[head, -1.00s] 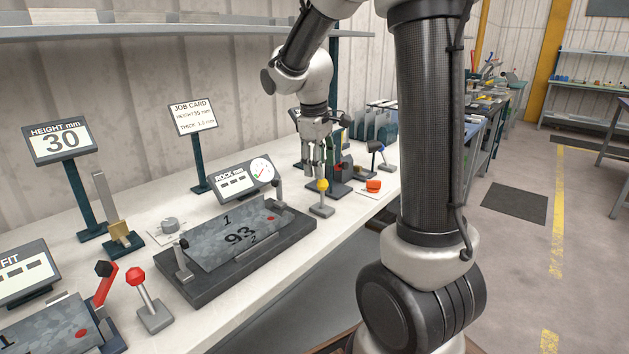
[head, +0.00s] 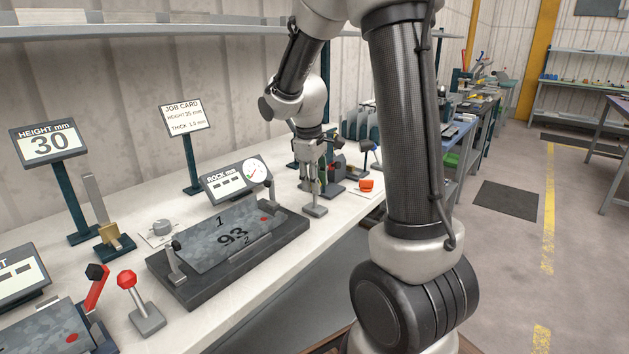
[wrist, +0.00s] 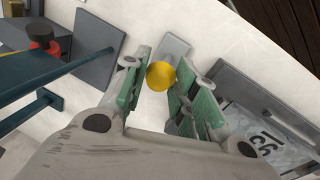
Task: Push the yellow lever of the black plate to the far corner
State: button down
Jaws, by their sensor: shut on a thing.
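The black plate (head: 180,287) lies on the bench with a grey sheet (head: 228,240) marked 93 on it. The yellow lever stands on its own small grey base (head: 315,211) just past the plate's right far end. In the head view my gripper (head: 312,181) points down over this base and its fingers hide the yellow knob. In the wrist view the yellow knob (wrist: 161,75) sits between the green-padded fingers of my gripper (wrist: 160,80), which is shut on it. The plate's corner also shows in the wrist view (wrist: 235,77).
A red-knobbed lever (head: 127,279) stands at the plate's near left. The gauge display (head: 235,180) is behind the plate. An orange-red object (head: 366,185) lies right of my gripper, near the bench edge. A dark stand (head: 335,170) is close behind it.

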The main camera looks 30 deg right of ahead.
jog(key=shift+w+a+f+g+h, duration=0.1)
jog(key=shift+w+a+g+h, duration=0.1)
jog(key=shift+w+g, duration=0.35)
jog(key=shift+w+a+g+h, duration=0.15)
jog(key=shift+w+g+h, duration=0.05)
jog(key=shift+w+g, duration=0.3)
jog(key=shift+w+a+f+n+g+h, duration=0.15)
jog(key=shift+w+g+h, duration=0.1)
jog(key=shift+w+g, duration=0.25)
jog(key=shift+w+a+f+n+g+h, duration=0.1)
jog(key=shift+w+a+f+g+h, duration=0.15)
jog(key=shift+g, duration=0.4)
jog(key=shift+w+a+f+n+g+h, duration=0.1)
jog(key=shift+w+g+h, duration=0.1)
jog(key=shift+w+g, duration=0.35)
jog(key=c, duration=1.1)
grip_release()
jog(key=v, duration=1.2)
jog(key=shift+f, duration=0.1)
